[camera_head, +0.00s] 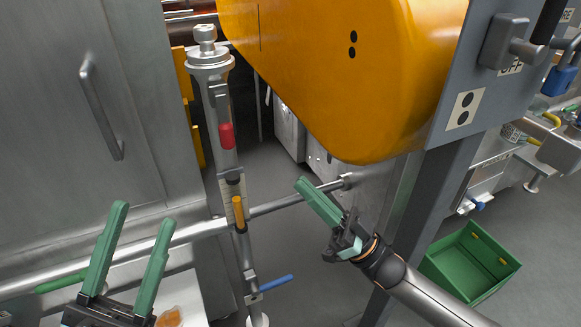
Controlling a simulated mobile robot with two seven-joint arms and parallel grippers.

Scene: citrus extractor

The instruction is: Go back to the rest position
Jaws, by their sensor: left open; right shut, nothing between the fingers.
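My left gripper (142,232) is at the lower left, its two green fingers spread apart with nothing between them. It is in front of the horizontal steel rail. My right gripper (304,184) is near the middle, its green fingers together and pointing up and to the left. Nothing shows between its fingers. It appears close to the horizontal rail (290,201) in the picture; I cannot tell whether they touch.
A steel post (221,120) with a red part and an orange handle (239,213) stands between my grippers. A large orange housing (335,70) hangs above my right gripper. A grey column (418,200) stands behind my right arm. A green crate (447,272) is at the lower right.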

